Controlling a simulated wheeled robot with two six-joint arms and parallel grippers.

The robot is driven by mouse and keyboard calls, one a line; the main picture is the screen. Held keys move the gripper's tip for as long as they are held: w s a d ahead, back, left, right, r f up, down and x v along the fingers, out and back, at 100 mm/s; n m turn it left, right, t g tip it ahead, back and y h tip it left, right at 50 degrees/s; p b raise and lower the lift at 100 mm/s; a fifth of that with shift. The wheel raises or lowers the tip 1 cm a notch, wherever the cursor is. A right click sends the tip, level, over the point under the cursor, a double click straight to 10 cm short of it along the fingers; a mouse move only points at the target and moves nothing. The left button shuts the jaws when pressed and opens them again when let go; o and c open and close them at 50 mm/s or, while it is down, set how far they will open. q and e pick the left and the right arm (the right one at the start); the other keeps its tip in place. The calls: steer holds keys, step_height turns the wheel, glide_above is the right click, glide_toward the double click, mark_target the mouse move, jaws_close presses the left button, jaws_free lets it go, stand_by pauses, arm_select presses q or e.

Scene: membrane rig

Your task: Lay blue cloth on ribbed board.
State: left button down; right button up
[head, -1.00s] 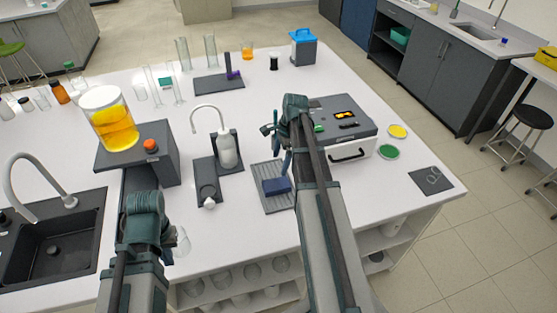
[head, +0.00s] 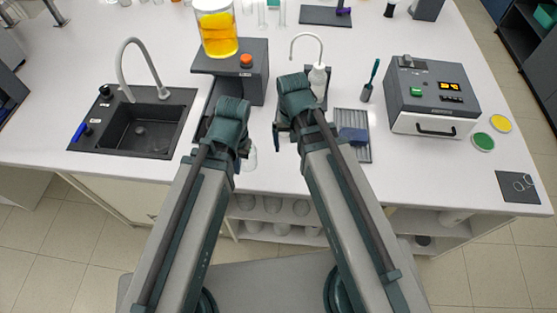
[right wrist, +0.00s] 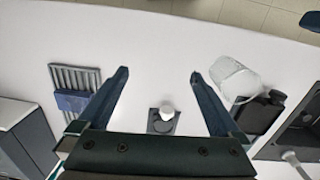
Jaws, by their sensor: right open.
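The blue cloth (head: 352,135) lies on the ribbed board (head: 352,117), across its middle, as a small dark blue patch. In the right wrist view the cloth (right wrist: 72,100) also rests on the slats of the board (right wrist: 76,77), slightly over its left edge. My right gripper (head: 287,140) is open and empty, left of the board and apart from it; its fingers (right wrist: 158,76) show nothing between them. My left gripper (head: 241,158) is further left, by a clear beaker (head: 251,160); whether its jaws are open or touch the beaker is unclear.
A grey instrument box (head: 432,98) stands right of the board, and a brush in a cup (head: 367,92) behind it. A wash bottle (head: 318,80) stands behind my right gripper. The sink (head: 140,125) is at the left. Counter between board and box is clear.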

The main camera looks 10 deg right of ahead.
steer(key=s+a+n, duration=0.5)
steer(key=n, duration=0.1)
steer(key=shift+s+h, duration=0.15)
steer(key=shift+h, duration=0.25)
step_height(320, 180, down, 8)
steer(key=b, duration=0.8)
steer(key=shift+r, duration=0.3)
